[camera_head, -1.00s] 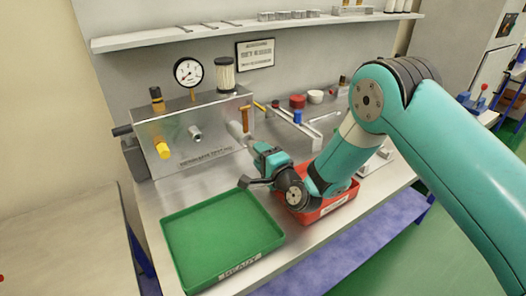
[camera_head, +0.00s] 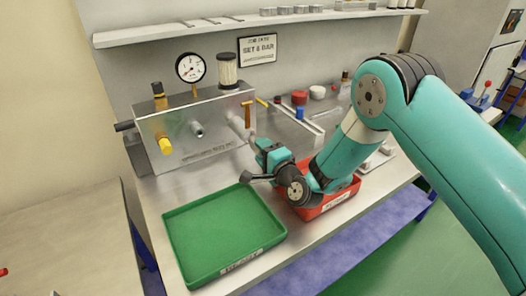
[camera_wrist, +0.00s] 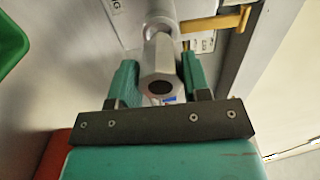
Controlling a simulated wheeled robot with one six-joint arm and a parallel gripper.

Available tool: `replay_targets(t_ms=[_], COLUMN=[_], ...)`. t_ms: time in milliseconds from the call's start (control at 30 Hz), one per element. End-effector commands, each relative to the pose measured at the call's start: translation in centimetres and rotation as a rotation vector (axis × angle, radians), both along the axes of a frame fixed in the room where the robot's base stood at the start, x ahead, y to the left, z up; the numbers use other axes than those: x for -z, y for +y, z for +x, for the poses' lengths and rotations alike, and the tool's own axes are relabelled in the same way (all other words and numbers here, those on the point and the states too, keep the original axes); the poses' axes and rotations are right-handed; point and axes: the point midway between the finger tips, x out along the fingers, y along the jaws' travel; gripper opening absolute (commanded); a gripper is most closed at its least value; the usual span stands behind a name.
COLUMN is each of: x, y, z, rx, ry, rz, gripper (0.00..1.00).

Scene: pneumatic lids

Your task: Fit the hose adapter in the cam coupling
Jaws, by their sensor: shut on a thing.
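The hose adapter (camera_wrist: 160,58) is a grey metal piece with a hexagonal end and a dark bore, seen end-on in the wrist view. My gripper (camera_wrist: 157,78) is shut on it, one teal finger on each side. The adapter points at the cam coupling (camera_wrist: 160,10), a pale round fitting with an orange-brown lever (camera_wrist: 218,22) beside it. The two overlap in the wrist view, and I cannot tell how far the adapter sits inside. In the head view my gripper (camera_head: 257,146) is just in front of the right end of the metal box, by the lever (camera_head: 247,116).
The metal test box (camera_head: 195,155) carries a gauge (camera_head: 190,67), a filter (camera_head: 227,70) and a yellow knob (camera_head: 165,146). A green tray (camera_head: 222,236) lies empty in front. A red tray (camera_head: 335,204) lies beneath my arm. A wall shelf (camera_head: 260,27) hangs above.

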Motion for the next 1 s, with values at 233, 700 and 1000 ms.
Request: replay_targets(t_ms=[233,700,1000], x=[-0.03,-0.12,-0.14], y=[0.01,0.17,0.34], z=[0.01,0.22,0.5], rx=[0.0,-0.001,0.0], ry=[-0.001,0.0,0.0], rz=[0.001,0.0,0.0], gripper=[0.21,0.21,0.21])
